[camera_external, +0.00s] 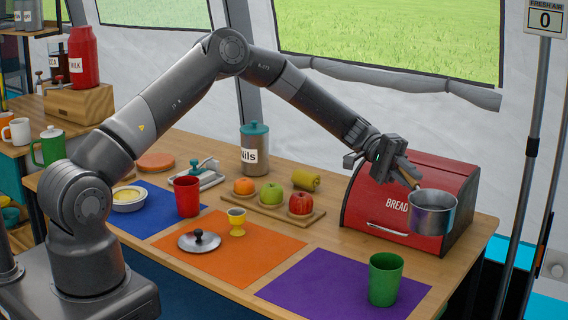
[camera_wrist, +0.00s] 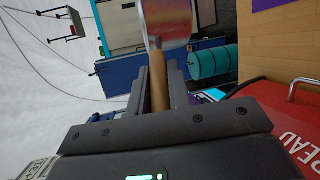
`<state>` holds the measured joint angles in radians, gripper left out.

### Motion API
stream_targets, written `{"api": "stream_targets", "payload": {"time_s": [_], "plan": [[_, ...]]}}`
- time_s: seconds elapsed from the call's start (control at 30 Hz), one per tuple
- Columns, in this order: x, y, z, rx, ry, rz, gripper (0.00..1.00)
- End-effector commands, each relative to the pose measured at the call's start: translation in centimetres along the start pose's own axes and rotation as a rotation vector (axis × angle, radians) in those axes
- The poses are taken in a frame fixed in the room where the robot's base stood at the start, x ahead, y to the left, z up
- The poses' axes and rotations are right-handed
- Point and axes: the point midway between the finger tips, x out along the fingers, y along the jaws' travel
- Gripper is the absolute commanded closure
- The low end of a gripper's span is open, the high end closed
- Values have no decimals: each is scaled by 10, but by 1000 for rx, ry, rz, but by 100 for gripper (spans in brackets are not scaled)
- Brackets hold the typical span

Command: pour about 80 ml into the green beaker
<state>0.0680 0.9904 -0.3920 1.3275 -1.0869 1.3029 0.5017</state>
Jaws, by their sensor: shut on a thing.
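The green beaker (camera_external: 385,279) stands upright on the purple mat (camera_external: 330,282) at the front right of the table. My gripper (camera_external: 398,172) is shut on the wooden handle of a metal saucepan (camera_external: 433,213). In the external view the pan hangs in the air, up and to the right of the beaker, in front of the bread box, and looks roughly level. In the wrist view the handle (camera_wrist: 158,85) runs between the fingers to the pan (camera_wrist: 167,22), which is cut off by the top edge. What the pan holds cannot be seen.
The red bread box (camera_external: 400,195) stands behind and beside my gripper. An orange mat (camera_external: 235,262) with a lid (camera_external: 199,241) and a yellow egg cup (camera_external: 237,222) lies left of the purple mat. A red cup (camera_external: 187,197) stands farther left. A fruit board (camera_external: 265,209) is behind.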

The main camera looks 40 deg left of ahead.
Motion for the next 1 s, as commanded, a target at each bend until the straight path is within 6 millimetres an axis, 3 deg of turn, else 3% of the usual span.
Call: {"api": "stream_targets", "payload": {"time_s": [0.13,0.47,0.8,1.0], "plan": [[21,5,-17,10,-35,-3,100],[46,11,-35,16,-70,-8,100],[57,-41,-42,13,-70,-8,100],[59,-55,-44,15,-69,-8,100]]}}
